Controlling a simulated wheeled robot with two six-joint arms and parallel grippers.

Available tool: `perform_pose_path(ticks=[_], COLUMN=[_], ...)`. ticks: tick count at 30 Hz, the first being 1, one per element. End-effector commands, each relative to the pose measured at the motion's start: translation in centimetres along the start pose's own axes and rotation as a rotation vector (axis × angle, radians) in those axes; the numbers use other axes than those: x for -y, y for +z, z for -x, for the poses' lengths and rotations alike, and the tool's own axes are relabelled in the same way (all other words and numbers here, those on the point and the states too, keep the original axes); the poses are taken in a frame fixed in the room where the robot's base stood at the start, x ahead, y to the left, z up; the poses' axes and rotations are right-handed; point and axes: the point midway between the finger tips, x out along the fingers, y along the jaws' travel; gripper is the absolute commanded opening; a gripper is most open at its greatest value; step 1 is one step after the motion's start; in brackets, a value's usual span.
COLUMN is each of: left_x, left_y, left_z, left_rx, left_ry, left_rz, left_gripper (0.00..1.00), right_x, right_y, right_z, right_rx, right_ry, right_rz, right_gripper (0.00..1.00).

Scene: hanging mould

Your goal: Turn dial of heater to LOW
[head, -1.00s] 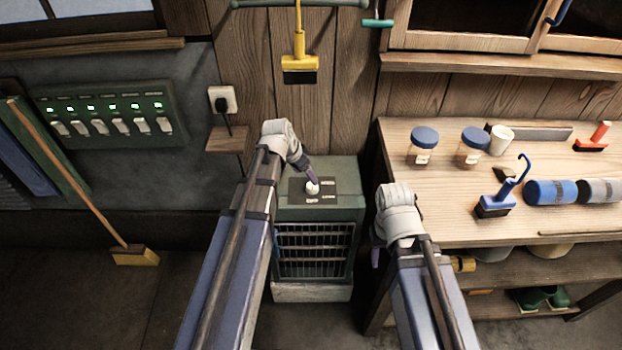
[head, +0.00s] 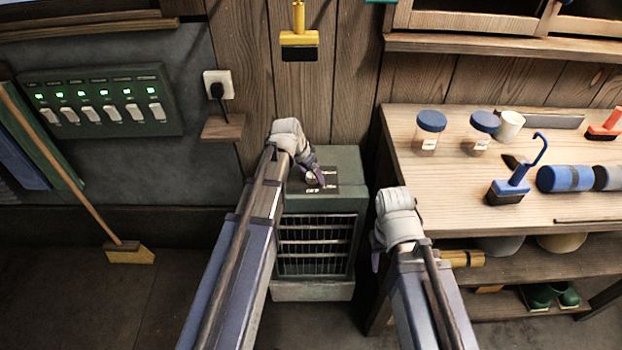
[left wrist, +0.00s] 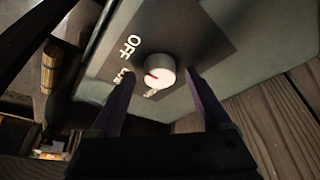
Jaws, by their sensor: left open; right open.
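The heater (head: 343,205) is a green-grey box with a front grille, standing against the wall. On its top is a dark panel (head: 331,188) with a dial. In the left wrist view the dial (left wrist: 160,70) is a round white knob with a red mark on its left side. The word OFF (left wrist: 130,45) reads clearly; two smaller labels beside the dial are hard to read. My left gripper (head: 317,178) is open, its fingers either side of the dial; it also shows in the left wrist view (left wrist: 161,78). Contact cannot be told. My right gripper (head: 376,262) hangs open beside the workbench.
The workbench (head: 450,185) on the right holds jars (head: 430,130), a blue brush (head: 513,185) and rolls. A broom (head: 128,252) leans at left.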

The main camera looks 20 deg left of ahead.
Motion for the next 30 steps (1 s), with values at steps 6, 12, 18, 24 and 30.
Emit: perform_pose_path(ticks=[6,12,18,24,30], left_x=[0.00,0.00,0.01,0.01,0.01], left_y=[-0.03,-0.02,-0.01,-0.01,-0.01], left_z=[-0.15,-0.15,-0.15,-0.15,-0.15], left_rx=[0.000,0.000,0.000,0.000,0.000], left_ry=[0.000,0.000,0.000,0.000,0.000], left_rz=[0.000,0.000,0.001,0.001,0.001], left_gripper=[0.80,0.66,0.43,0.21,0.00], right_x=[0.01,0.01,0.01,0.01,0.01], right_y=[-0.01,-0.01,-0.01,-0.01,-0.01], right_z=[-0.13,-0.13,-0.13,-0.13,-0.14], right_rx=[0.000,0.000,0.000,0.000,0.000], right_ry=[0.000,0.000,0.000,0.000,0.000], right_rz=[0.000,0.000,0.000,0.000,0.000], right_gripper=[0.50,0.50,0.50,0.50,0.50])
